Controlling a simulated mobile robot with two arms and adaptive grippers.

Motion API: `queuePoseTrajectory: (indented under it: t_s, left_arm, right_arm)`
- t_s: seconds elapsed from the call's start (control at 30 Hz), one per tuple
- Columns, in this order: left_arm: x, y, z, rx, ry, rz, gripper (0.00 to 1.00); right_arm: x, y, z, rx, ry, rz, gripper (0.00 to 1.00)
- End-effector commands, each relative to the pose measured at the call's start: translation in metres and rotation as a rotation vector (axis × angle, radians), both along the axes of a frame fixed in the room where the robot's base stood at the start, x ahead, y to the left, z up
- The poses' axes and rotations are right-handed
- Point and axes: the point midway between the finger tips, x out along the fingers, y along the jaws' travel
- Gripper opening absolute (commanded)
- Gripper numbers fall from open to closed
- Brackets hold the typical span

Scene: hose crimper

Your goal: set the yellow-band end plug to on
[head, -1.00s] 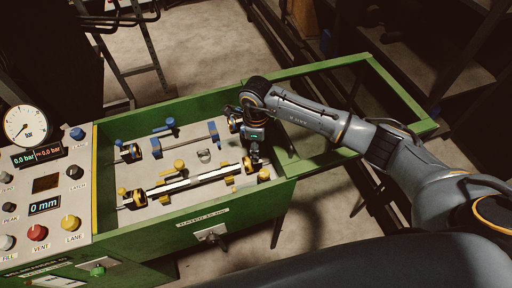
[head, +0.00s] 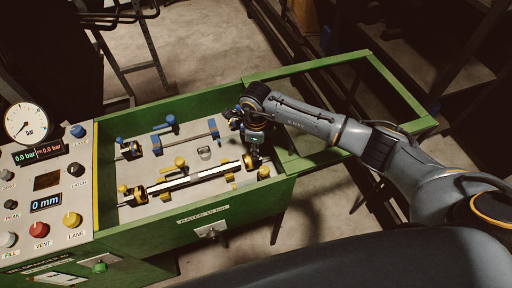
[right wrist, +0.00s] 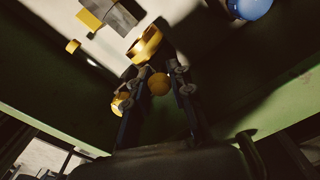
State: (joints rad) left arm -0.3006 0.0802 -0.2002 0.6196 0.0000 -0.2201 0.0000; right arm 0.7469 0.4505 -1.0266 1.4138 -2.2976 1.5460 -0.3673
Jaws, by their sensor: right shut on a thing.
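My right gripper (head: 254,155) reaches down into the right end of the green trough, at the right end of the yellow lane. In the right wrist view, its two dark fingers (right wrist: 160,92) are shut on a round yellow knob (right wrist: 158,84). A yellow band (right wrist: 146,45), which looks like that of the end plug, shows just beyond the fingertips. In the head view, the yellow-band end plug (head: 248,162) is partly hidden by the gripper at the end of the pale hose (head: 195,178). My left gripper is not in view.
A blue-marked lane (head: 190,140) runs behind the yellow one. The green trough wall (head: 200,225) is close in front of the gripper, and an empty green frame (head: 400,95) lies right. The control panel (head: 50,190) with gauge (head: 25,125) stands left.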

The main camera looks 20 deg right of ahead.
Motion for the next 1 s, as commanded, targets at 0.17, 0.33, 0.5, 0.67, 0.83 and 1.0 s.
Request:
queuePoseTrajectory:
  t_s: [0.17,0.33,0.5,0.67,0.83,1.0]
  left_arm:
    - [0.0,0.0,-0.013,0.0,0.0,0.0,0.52]
    - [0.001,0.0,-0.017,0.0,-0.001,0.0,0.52]
    - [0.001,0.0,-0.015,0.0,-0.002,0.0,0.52]
    - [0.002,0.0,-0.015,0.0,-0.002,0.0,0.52]
    - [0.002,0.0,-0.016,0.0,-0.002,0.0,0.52]
    - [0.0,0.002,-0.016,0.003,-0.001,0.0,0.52]
  right_arm:
    - [0.001,0.021,-0.001,0.004,-0.005,0.005,0.0]
    - [0.0,0.036,0.002,0.005,-0.004,0.002,0.0]
    - [0.001,0.037,0.004,0.008,-0.006,0.002,0.0]
    - [0.001,0.037,0.004,0.008,-0.006,0.002,0.46]
    - [0.0,0.035,0.003,0.004,-0.003,0.001,0.46]
    - [0.0,0.034,0.004,0.002,-0.003,0.0,0.46]
